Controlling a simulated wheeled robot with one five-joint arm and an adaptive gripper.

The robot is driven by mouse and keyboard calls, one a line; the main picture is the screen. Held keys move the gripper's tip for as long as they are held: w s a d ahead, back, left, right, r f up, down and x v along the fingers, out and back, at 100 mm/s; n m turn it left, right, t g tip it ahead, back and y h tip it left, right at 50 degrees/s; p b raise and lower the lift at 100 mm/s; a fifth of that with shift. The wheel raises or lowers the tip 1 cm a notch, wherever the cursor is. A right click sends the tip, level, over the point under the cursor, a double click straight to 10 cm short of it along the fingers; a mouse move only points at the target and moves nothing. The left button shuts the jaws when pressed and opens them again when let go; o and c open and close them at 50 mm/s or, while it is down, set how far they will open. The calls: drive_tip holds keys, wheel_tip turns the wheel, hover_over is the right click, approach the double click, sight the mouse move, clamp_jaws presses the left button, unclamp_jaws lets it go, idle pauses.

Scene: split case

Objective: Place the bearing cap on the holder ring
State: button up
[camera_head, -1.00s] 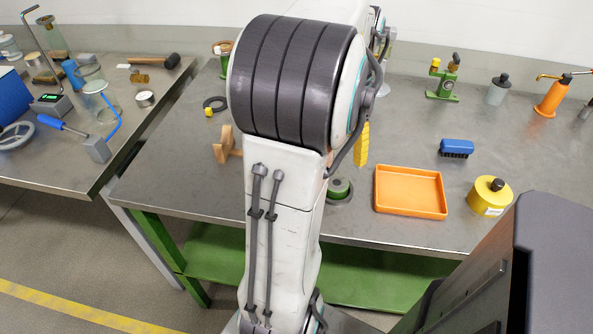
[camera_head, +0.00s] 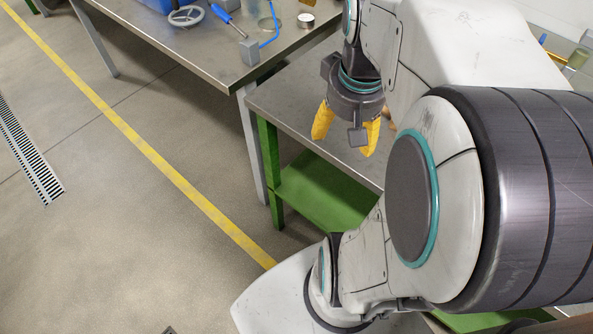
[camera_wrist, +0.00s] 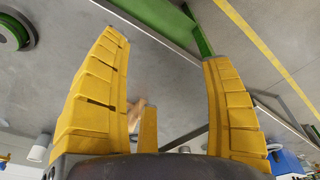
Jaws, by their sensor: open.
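My gripper (camera_head: 344,146) has yellow ribbed fingers spread apart with nothing between them. It hangs over the front left part of the grey bench (camera_head: 285,108). In the wrist view the open fingers (camera_wrist: 160,45) frame bare bench top and the bench edge. A round green part on a dark grey round base (camera_wrist: 10,32) is cut off at the upper left of the wrist view, apart from the fingers. I cannot tell whether it is the bearing cap or the holder ring. No other part is clearly either one; my arm hides much of the bench in the head view.
A second table (camera_head: 215,40) with a blue-handled tool (camera_head: 224,16) and a grey handwheel (camera_head: 187,16) stands at the upper left. A wooden piece (camera_wrist: 137,112) lies behind the fingers in the wrist view. A pale cylinder (camera_wrist: 40,148) stands at lower left.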

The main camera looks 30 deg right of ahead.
drive_tip(key=s+a+f+n, duration=0.1)
drive_tip(key=a+n, duration=0.1)
drive_tip(key=a, duration=0.4)
drive_tip(key=s+a+f+n+t+y, duration=0.1)
drive_tip(key=a+n, duration=0.1)
drive_tip(key=a, duration=0.4)
drive_tip(key=shift+s+f, duration=0.15)
drive_tip(key=shift+f, duration=0.1)
drive_tip(key=w+p+v, duration=0.1)
drive_tip(key=p+v, duration=0.6)
drive_tip(key=shift+w+d+r+t, duration=0.15)
drive_tip(key=shift+w+r+t, duration=0.1)
drive_tip(key=shift+r+t, duration=0.1)
